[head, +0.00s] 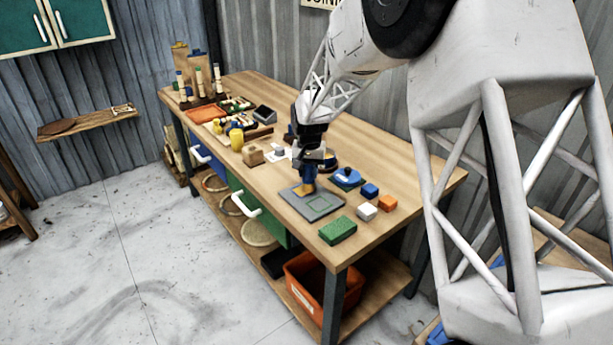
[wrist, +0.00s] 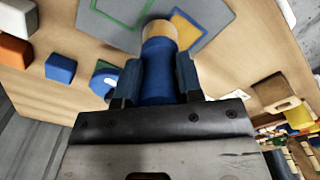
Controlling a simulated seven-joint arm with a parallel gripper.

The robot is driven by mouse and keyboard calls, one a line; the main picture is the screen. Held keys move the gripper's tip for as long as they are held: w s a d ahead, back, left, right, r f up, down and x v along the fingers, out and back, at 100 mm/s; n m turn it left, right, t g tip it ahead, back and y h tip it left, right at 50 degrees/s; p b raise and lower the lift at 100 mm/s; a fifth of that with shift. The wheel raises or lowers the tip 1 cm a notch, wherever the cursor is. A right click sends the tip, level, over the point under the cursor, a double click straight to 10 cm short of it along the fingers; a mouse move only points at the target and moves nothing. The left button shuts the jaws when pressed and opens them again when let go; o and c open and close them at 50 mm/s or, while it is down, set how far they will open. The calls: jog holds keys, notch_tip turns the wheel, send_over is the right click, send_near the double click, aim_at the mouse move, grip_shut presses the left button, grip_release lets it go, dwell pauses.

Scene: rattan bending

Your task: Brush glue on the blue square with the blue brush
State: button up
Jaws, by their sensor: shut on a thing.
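My gripper (head: 308,163) is shut on the blue brush (head: 309,178), which points down over the grey plate (head: 327,212). In the wrist view, my gripper (wrist: 158,82) has one finger on each side of the blue handle (wrist: 157,70). The brush's tan tip (wrist: 159,33) is at the near edge of the blue square (wrist: 187,29), which shows blue and yellow-orange colour. The tip covers part of that square; I cannot tell if it touches. A green square outline (wrist: 122,10) lies beside it on the plate.
A green block (head: 338,230), a white block (head: 367,211), an orange block (head: 387,203) and a blue block (head: 370,190) stand near the plate. A blue round-topped item (head: 347,177) sits behind it. Tools and a wooden block (head: 252,155) crowd the bench's far left.

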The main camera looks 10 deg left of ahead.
jog(key=shift+r, duration=2.7)
